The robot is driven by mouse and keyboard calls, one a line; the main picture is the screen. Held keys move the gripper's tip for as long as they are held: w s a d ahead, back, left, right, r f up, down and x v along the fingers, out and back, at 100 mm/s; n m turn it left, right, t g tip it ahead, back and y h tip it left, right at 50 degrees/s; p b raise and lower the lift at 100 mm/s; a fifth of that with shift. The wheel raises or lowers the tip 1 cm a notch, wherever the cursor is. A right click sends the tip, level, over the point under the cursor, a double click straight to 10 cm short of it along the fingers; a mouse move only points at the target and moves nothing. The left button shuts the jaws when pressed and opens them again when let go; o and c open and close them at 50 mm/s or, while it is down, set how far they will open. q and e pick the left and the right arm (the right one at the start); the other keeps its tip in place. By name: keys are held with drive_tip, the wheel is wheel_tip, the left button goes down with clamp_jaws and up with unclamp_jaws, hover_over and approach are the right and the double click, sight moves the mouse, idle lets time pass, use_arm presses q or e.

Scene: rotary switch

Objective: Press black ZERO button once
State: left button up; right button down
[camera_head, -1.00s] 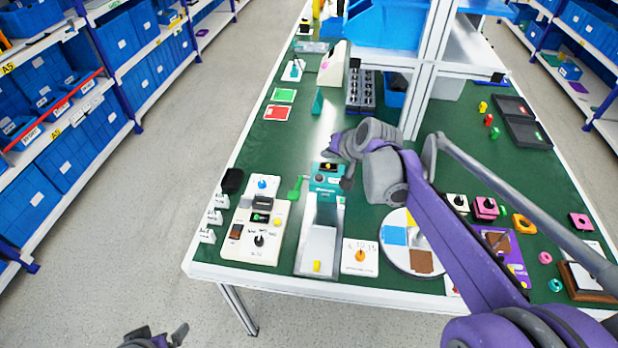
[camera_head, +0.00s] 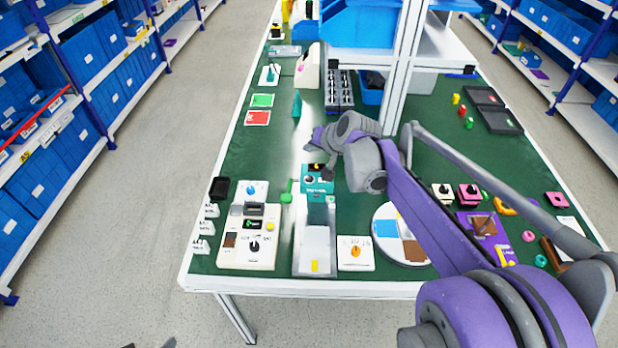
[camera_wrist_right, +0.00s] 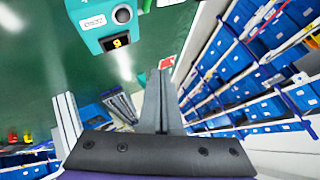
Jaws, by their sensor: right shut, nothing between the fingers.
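A teal device (camera_head: 317,186) with a small display stands on the green table behind a pale tray. In the right wrist view the teal device (camera_wrist_right: 100,22) shows a yellow digit on its display, a white label and a round dark button (camera_wrist_right: 122,14). The label is too blurred to read surely. My right gripper (camera_head: 327,173) is by the top of the device in the head view. In the wrist view the right gripper's fingers (camera_wrist_right: 159,74) are together and empty, apart from the button. Only a sliver of my left gripper (camera_head: 150,345) shows at the bottom edge.
A white panel with switches (camera_head: 250,238) stands left of the pale tray (camera_head: 314,245). A white box with an orange knob (camera_head: 355,253) and a round coloured disc (camera_head: 400,235) are right of it. A green lever (camera_head: 287,192) is beside the device. A white shelf post (camera_head: 400,70) rises behind.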

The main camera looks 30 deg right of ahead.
drive_tip(key=b, duration=0.4)
hover_over(310, 180)
drive_tip(key=f, duration=0.7)
drive_tip(key=shift+s+f, duration=0.2)
drive_tip(key=shift+f, duration=0.05)
use_arm(q)
wheel_tip(310, 180, down, 7)
drive_tip(key=s, duration=0.2)
drive_tip(key=shift+s+r+b, duration=0.15)
drive_tip(key=shift+s+b, duration=0.15)
use_arm(e)
drive_tip(key=shift+w+d+f, duration=0.1)
drive_tip(key=shift+f, duration=0.45)
drive_tip(key=shift+f, duration=0.1)
use_arm(q)
drive_tip(key=shift+f+g, duration=0.25)
drive_tip(key=shift+g, duration=0.05)
use_arm(e)
drive_tip(key=shift+f, duration=0.3)
